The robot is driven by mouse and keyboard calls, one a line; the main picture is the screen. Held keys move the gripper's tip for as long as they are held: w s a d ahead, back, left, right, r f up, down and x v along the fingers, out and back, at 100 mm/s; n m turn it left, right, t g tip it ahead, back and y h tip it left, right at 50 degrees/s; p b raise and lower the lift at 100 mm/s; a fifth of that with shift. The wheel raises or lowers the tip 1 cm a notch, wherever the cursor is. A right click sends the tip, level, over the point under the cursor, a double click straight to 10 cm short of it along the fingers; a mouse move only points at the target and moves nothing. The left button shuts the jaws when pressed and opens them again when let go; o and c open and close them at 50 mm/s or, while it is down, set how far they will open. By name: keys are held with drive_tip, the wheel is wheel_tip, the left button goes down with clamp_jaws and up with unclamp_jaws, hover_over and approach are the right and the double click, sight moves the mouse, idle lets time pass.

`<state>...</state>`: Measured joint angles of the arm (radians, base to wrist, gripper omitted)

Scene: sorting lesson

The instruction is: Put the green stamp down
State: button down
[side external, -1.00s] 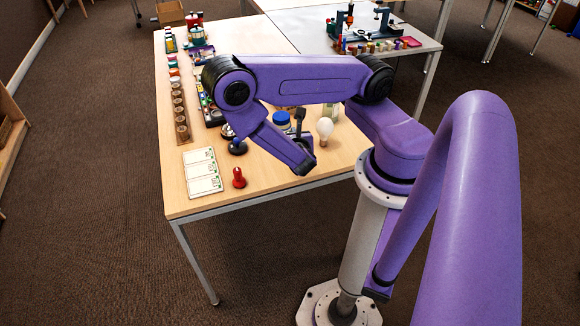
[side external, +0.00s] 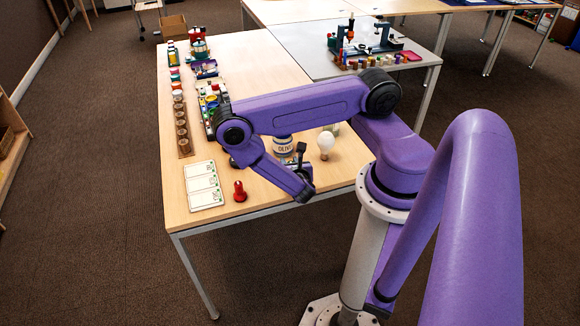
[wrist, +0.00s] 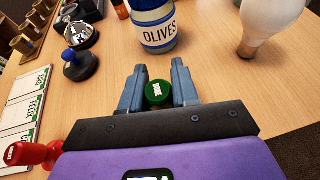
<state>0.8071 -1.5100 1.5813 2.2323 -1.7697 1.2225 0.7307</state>
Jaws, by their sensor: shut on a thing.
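The green stamp (wrist: 158,93), with a round green top bearing white lettering, sits between the two fingers of my gripper (wrist: 158,86) in the wrist view. The fingers are shut on it. Its lower part is hidden, and I cannot tell whether it touches the table. In the side view my arm hides the stamp and most of the gripper, over the table's near part. A white card with three panels (side external: 204,185) lies to the left.
A red stamp (side external: 240,191) stands beside the card. In the wrist view a blue stamp (wrist: 80,65), a silver bell (wrist: 82,35), an olives jar (wrist: 155,27) and a light bulb (wrist: 262,25) stand beyond the gripper. Bare wood (wrist: 218,75) lies right of the fingers.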

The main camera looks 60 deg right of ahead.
drive_tip(key=shift+f, duration=0.55)
drive_tip(key=shift+f, duration=0.15)
drive_tip(key=c, duration=0.8)
unclamp_jaws()
drive_tip(key=shift+c, duration=0.2)
